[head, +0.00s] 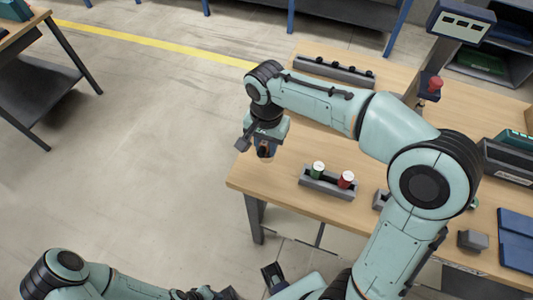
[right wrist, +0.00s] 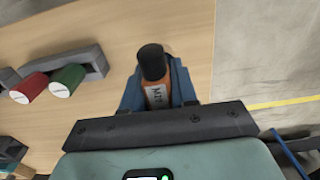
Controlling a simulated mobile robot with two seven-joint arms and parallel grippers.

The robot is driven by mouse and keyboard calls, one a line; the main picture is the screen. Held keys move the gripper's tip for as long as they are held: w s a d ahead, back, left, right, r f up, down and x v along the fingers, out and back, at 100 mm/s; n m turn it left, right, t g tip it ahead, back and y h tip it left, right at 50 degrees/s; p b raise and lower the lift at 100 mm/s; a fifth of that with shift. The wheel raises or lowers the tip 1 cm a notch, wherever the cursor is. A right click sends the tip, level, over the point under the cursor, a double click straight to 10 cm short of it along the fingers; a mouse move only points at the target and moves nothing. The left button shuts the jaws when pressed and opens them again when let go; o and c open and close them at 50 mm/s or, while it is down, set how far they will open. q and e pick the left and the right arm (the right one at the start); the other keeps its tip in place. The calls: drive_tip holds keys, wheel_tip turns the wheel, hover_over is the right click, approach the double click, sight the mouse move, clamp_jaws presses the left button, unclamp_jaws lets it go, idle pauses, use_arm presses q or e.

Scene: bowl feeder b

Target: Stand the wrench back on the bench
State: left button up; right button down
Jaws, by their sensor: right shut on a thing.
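My right gripper (head: 265,148) is shut on the wrench (right wrist: 155,80), of which an orange body with a white label and a black end shows in the right wrist view. The blue fingers sit on both sides of it. In the head view the wrench (head: 264,152) shows only as a small dark and orange piece below the gripper, near the left edge of the wooden bench (head: 285,158). I cannot tell whether it touches the bench top. My left arm shows at the bottom of the head view; its gripper (head: 275,277) is too unclear to read.
A grey rack (head: 328,184) with a green cylinder (head: 318,169) and a red cylinder (head: 346,179) stands right of the gripper. A long grey rack (head: 335,69) lies at the back. Blue bins (head: 517,240) stand at right. Bench top between the racks is clear.

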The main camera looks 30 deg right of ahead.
drive_tip(key=shift+f+b, duration=0.3)
drive_tip(key=shift+f, duration=1.85)
drive_tip(key=shift+f, duration=0.1)
drive_tip(key=shift+f, duration=0.15)
drive_tip(key=c, duration=0.9)
unclamp_jaws()
drive_tip(key=shift+r, duration=0.2)
